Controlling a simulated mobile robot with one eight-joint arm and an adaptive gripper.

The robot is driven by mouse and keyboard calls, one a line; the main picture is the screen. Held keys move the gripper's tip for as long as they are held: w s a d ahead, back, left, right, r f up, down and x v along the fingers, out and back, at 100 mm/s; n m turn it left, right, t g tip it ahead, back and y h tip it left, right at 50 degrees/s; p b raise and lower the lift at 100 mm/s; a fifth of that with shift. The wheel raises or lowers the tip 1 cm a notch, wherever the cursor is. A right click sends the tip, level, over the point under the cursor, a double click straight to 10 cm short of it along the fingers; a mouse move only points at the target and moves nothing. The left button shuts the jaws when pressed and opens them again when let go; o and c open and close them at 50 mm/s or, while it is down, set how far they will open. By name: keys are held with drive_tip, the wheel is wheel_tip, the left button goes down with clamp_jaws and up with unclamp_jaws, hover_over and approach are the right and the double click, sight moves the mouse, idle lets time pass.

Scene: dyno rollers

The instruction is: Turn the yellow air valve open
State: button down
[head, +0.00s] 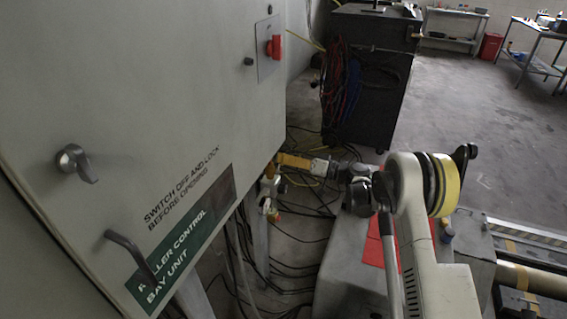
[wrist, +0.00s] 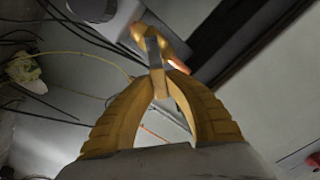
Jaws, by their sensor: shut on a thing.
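My gripper reaches left to the lower right corner of the grey control cabinet in the head view (head: 282,160). Its yellow fingers fill the wrist view (wrist: 160,82), with their tips close together around a thin piece. That piece is the yellow air valve's handle (wrist: 161,88), as far as I can tell; its grey and yellow upper part runs up between the tips. The valve's body is partly hidden behind the fingers. In the head view a small pale fitting (head: 270,186) hangs just below the fingers, but the handle is not clear there.
The grey cabinet (head: 120,90) fills the left, with a red switch (head: 275,46) and a handle (head: 76,162). Loose cables (head: 300,232) lie on the floor below. A dark cart (head: 375,95) stands behind. The floor at the right back (head: 480,120) is open.

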drive_tip(key=n, duration=0.1)
drive_tip(key=s+n, duration=0.1)
drive_tip(key=n, duration=0.1)
drive_tip(key=shift+s+a+r+n, duration=0.2)
drive_tip(key=shift+a+r+n, duration=0.05)
drive_tip(key=shift+r+n, duration=0.15)
drive_tip(key=shift+s+a+r+n, duration=0.15)
drive_tip(key=shift+s+n, duration=0.25)
drive_tip(key=shift+n, duration=0.6)
drive_tip(key=shift+s+a+n, duration=0.15)
drive_tip(key=shift+s+n, duration=0.25)
drive_tip(key=shift+n, duration=0.6)
drive_tip(key=c, duration=1.4)
unclamp_jaws()
drive_tip(key=shift+o, duration=0.2)
drive_tip(key=v, duration=1.2)
